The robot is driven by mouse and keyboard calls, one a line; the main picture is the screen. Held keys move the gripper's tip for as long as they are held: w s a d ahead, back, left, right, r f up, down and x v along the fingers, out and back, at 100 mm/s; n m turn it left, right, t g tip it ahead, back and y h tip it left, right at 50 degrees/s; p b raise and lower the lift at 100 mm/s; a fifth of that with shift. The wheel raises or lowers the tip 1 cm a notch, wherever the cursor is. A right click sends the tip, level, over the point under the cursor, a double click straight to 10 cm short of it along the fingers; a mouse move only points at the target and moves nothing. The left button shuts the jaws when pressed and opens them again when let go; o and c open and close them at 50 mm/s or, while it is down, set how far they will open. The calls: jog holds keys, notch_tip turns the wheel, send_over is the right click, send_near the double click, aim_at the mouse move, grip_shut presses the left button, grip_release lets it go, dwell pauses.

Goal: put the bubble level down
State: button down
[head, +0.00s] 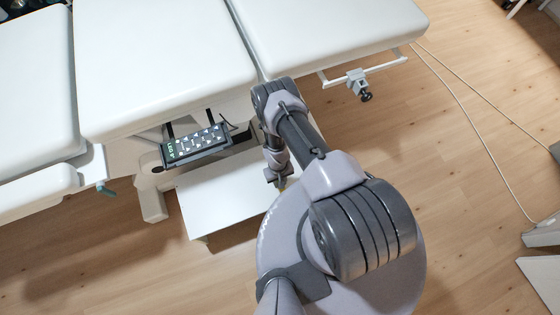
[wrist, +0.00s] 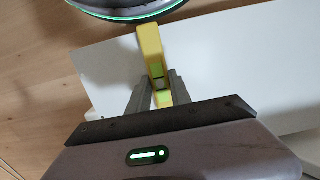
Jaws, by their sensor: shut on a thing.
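The bubble level (wrist: 150,45) is a yellow bar with a green vial section, held between the two grey fingers of my gripper (wrist: 160,84) in the wrist view. It points away from the gripper, above a white flat surface (wrist: 225,60); I cannot tell whether it touches it. In the head view my gripper (head: 278,180) is beside the couch, at the right part of the low white platform (head: 215,208).
The white padded couch (head: 165,50) spans the top of the head view. A control panel with a lit display (head: 195,145) hangs under its edge. A rail with a clamp (head: 358,84) juts out at right. A cable (head: 470,115) lies on the wooden floor (head: 470,230).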

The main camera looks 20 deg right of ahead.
notch_tip(320, 180, down, 3)
jog(key=shift+r+b, duration=0.2)
jog(key=shift+b, duration=0.3)
jog(key=shift+r, duration=0.15)
jog(key=c, duration=1.2)
grip_release()
jog(key=shift+o, duration=0.2)
notch_tip(320, 180, up, 12)
jog(key=w+p, duration=0.1)
jog(key=p, duration=0.5)
jog(key=shift+w, duration=0.25)
